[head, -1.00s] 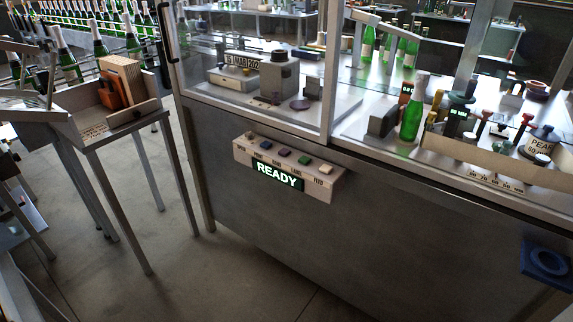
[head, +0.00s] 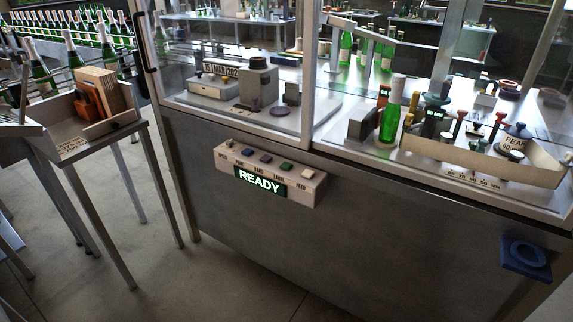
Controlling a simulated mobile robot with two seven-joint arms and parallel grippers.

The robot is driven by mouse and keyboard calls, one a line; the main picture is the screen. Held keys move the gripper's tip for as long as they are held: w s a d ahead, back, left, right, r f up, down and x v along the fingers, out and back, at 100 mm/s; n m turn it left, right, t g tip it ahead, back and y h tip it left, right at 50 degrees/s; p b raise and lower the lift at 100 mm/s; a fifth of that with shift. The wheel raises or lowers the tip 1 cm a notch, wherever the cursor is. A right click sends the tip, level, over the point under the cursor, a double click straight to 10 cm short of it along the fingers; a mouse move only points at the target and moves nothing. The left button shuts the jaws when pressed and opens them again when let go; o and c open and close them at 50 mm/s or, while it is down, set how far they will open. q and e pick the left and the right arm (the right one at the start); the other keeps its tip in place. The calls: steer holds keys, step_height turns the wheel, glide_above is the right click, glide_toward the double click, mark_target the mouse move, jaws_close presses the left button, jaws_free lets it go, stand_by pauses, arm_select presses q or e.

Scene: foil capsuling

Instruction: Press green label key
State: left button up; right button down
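The key panel (head: 313,190) is a beige box on the front of the grey machine cabinet, near the middle of the head view. Its top carries a row of small coloured keys. The green label key (head: 286,166) is second from the right, between a purple key (head: 266,158) and a whitish key (head: 307,172). A lit display (head: 260,182) on the panel's front reads READY. Nothing touches the keys. Neither of my grippers can be made out in the head view.
A green bottle (head: 390,122) stands on the machine top beside a beige tray (head: 540,172). A blue ring holder (head: 526,256) juts from the cabinet front at right. A side table (head: 150,124) with a wooden block stands left. The floor before the cabinet is clear.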

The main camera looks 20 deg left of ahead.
arm_select(q)
jaws_close()
stand_by(0.4)
stand_by(1.0)
